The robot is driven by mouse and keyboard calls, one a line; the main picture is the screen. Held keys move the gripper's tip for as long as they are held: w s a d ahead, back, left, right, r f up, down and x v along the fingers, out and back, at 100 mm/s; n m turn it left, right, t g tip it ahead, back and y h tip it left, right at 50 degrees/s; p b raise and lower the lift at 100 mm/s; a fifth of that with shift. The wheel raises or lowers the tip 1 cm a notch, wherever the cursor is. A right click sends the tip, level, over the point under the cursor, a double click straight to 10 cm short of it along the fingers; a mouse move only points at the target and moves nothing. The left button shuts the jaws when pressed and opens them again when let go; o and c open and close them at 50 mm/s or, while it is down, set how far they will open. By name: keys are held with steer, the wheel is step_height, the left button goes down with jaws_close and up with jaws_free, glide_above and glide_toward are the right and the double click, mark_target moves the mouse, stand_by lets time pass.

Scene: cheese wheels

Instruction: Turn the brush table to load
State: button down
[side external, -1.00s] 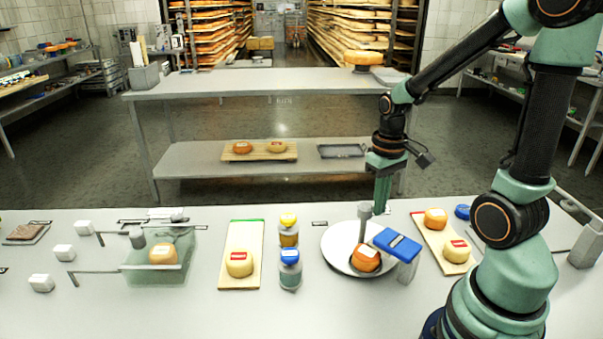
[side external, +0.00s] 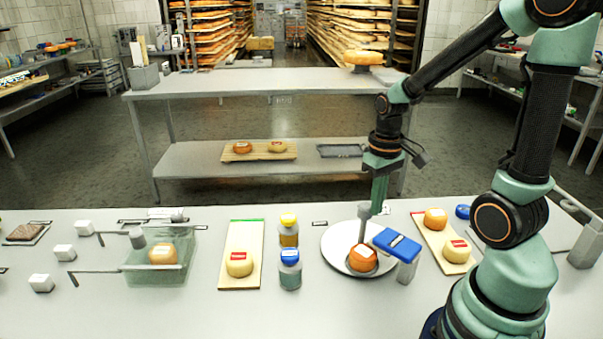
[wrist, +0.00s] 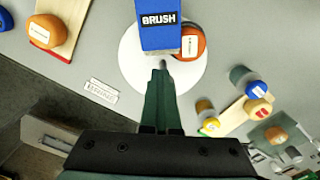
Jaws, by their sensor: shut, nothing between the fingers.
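The brush table is a white round disc (side external: 335,250) with an upright grey peg (side external: 363,222) on it. An orange cheese wheel (side external: 362,260) lies on the disc near the peg. A blue block marked BRUSH (side external: 397,242) hangs over the disc's right side on a grey stand; it also shows in the wrist view (wrist: 159,24), beside the cheese. My gripper (side external: 376,213) is shut and empty, pointing down just right of the peg's top. In the wrist view the fingertips (wrist: 162,66) overlap the peg's top; I cannot tell whether they touch.
A board with two cheeses (side external: 440,226) lies right of the disc. A yellow-capped jar (side external: 288,232), a blue-capped jar (side external: 290,268) and a board with one cheese (side external: 238,281) stand to the left. Farther left is a clear greenish tank (side external: 140,275) with a cheese inside.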

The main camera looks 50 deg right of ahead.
steer(key=shift+w+a, duration=0.2)
steer(key=shift+a, duration=0.35)
steer(key=shift+w+a, duration=0.25)
steer(key=shift+a, duration=0.1)
steer(key=shift+s+a, duration=0.1)
stand_by(0.3)
step_height(320, 180, up, 6)
steer(key=shift+s+a, duration=0.15)
steer(key=shift+s, duration=0.2)
stand_by(0.4)
step_height(320, 180, down, 6)
steer(key=d, duration=0.2)
steer(key=shift+s+d, duration=0.2)
steer(key=shift+s, duration=0.05)
stand_by(0.6)
steer(key=shift+w, duration=0.35)
stand_by(0.8)
